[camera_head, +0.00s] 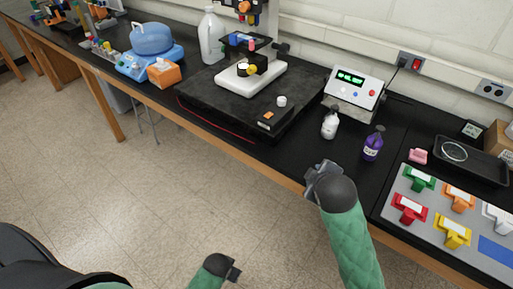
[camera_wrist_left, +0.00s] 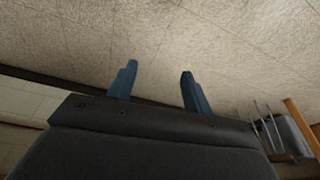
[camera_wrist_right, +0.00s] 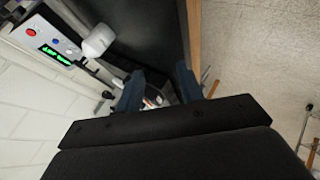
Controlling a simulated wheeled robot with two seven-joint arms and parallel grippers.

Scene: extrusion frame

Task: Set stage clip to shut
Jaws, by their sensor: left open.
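A microscope (camera_head: 252,70) with a white base and dark upper parts stands on a black slab on the bench in the head view. Its stage, with small black and yellow parts, is too small for me to make out the stage clip or its position. My right gripper (camera_head: 316,172) is at the bench's front edge, right of and nearer than the microscope; its fingers are apart and empty in the right wrist view (camera_wrist_right: 157,84). My left gripper (camera_head: 234,272) is low over the floor, away from the bench; its fingers are apart and empty in the left wrist view (camera_wrist_left: 158,78).
A grey board (camera_head: 405,224) with coloured clips lies farther right. The floor before the bench is clear.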

